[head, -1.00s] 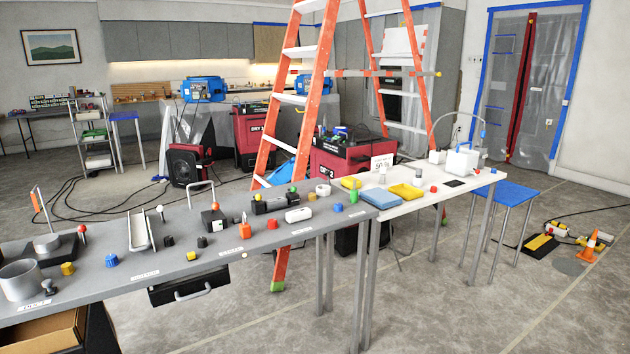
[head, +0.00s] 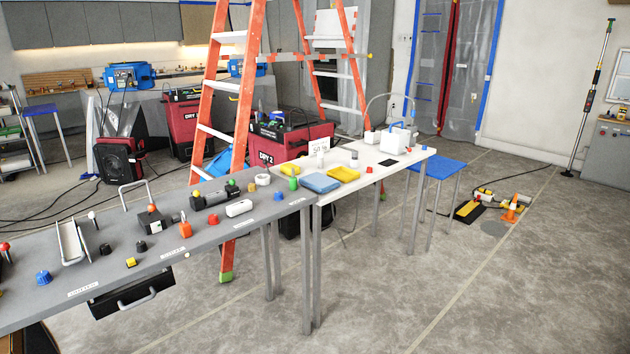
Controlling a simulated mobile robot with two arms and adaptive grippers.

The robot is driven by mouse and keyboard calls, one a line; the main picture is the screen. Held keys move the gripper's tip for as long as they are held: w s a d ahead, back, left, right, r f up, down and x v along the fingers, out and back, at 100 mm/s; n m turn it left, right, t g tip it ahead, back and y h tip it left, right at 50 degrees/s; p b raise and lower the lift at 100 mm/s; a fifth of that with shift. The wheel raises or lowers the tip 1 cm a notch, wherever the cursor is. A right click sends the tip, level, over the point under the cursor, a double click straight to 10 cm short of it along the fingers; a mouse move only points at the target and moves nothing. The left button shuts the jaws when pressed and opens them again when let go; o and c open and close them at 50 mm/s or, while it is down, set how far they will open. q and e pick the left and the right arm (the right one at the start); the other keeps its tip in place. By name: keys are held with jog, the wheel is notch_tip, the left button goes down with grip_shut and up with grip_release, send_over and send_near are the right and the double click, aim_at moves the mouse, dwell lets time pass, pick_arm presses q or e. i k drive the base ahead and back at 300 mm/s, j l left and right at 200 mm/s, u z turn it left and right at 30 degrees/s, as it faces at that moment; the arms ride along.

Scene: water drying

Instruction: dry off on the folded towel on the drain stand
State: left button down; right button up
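A flat blue pad that looks like a folded towel (head: 320,183) lies near the left end of the white table (head: 375,180). A yellow item (head: 343,174), maybe a cloth or shallow tray, lies right beside it. I cannot tell which thing is the drain stand; a low blue-topped stand (head: 437,168) stands on the floor past the table's right end. Neither of my grippers is in view.
A long grey bench (head: 205,240) with several small parts joins the white table at the left. An orange ladder (head: 211,95) stands behind. A white box-like unit (head: 395,141) sits at the white table's far end. Open floor (head: 480,290) lies at front right.

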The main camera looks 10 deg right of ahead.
aim_at(317, 182)
jog(key=i+l, duration=0.4)
jog(key=i, duration=0.2)
jog(key=i+l, duration=0.4)
jog(key=i, duration=0.15)
jog(key=i+l, duration=0.4)
jog(key=i, duration=0.2)
jog(key=i+l, duration=0.4)
jog(key=i, duration=0.15)
jog(key=i+l+z, duration=0.1)
jog(key=i+l, duration=0.35)
jog(key=i, duration=0.15)
